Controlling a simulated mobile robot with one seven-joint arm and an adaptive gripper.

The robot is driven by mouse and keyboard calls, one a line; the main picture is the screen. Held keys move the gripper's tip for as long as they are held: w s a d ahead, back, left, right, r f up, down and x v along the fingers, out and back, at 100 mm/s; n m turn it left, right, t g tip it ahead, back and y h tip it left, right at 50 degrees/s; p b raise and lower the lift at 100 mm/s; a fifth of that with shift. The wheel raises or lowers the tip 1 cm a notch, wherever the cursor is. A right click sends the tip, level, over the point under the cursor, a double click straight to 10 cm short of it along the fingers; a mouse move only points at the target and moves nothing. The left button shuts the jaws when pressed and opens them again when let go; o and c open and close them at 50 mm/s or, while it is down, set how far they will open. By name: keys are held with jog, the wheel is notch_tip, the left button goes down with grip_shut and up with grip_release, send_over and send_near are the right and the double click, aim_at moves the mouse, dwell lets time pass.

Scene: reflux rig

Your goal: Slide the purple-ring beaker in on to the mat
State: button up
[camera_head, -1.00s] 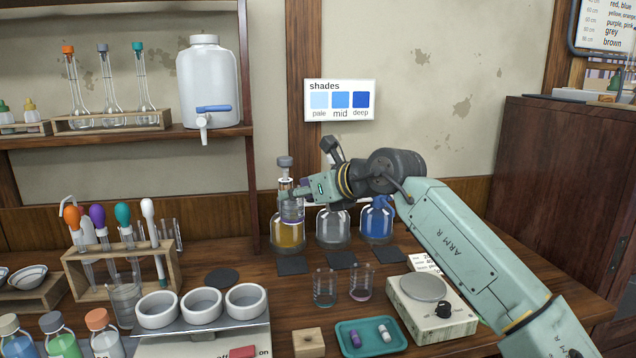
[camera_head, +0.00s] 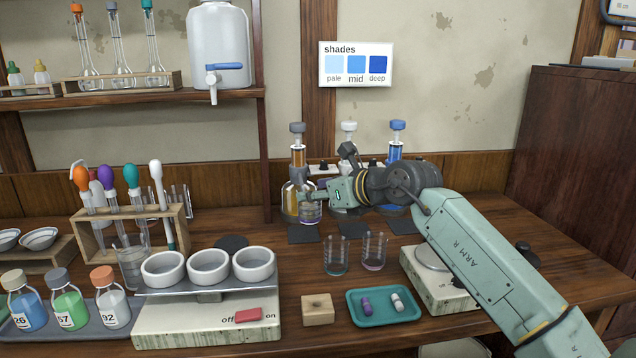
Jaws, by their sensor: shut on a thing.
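My gripper (camera_head: 312,192) is shut on a small clear beaker with a purple ring (camera_head: 311,212). It holds the beaker upright in front of the amber flask (camera_head: 290,203), hiding part of that flask. A dark square mat (camera_head: 303,236) lies on the bench just below the beaker. I cannot tell whether the beaker's base touches the mat or the bench behind it. Two more dark mats lie to the right, a middle one (camera_head: 352,231) and a right one (camera_head: 403,227). My wrist hides most of the middle and blue flasks.
A teal-ring beaker (camera_head: 336,257) and a pinkish-ring beaker (camera_head: 373,252) stand in front of the mats. A teal tray (camera_head: 365,316), a wooden block (camera_head: 317,308) and a scale (camera_head: 432,258) are nearer. A dropper rack (camera_head: 184,225) and white cups (camera_head: 208,270) stand left.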

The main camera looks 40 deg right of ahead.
notch_tip(320, 180, down, 8)
jog(key=b, duration=0.3)
jog(key=shift+w+f, duration=0.1)
jog(key=shift+f, duration=0.1)
jog(key=w+d+p, duration=0.1)
jog(key=w+p, duration=0.1)
jog(key=w, duration=0.1)
jog(key=w+d+p, duration=0.3)
jog(key=w+p, duration=0.1)
jog(key=w, duration=0.1)
jog(key=shift+w+d+r, duration=0.15)
jog(key=shift+w+d, duration=0.05)
jog(key=shift+w, duration=0.1)
jog(key=shift+f+b, duration=0.6)
jog(key=shift+f, duration=0.05)
jog(key=shift+f+b, duration=0.15)
jog(key=shift+b, duration=0.15)
jog(key=o, duration=1.2)
jog(key=shift+o, duration=0.2)
jog(key=shift+d, duration=0.1)
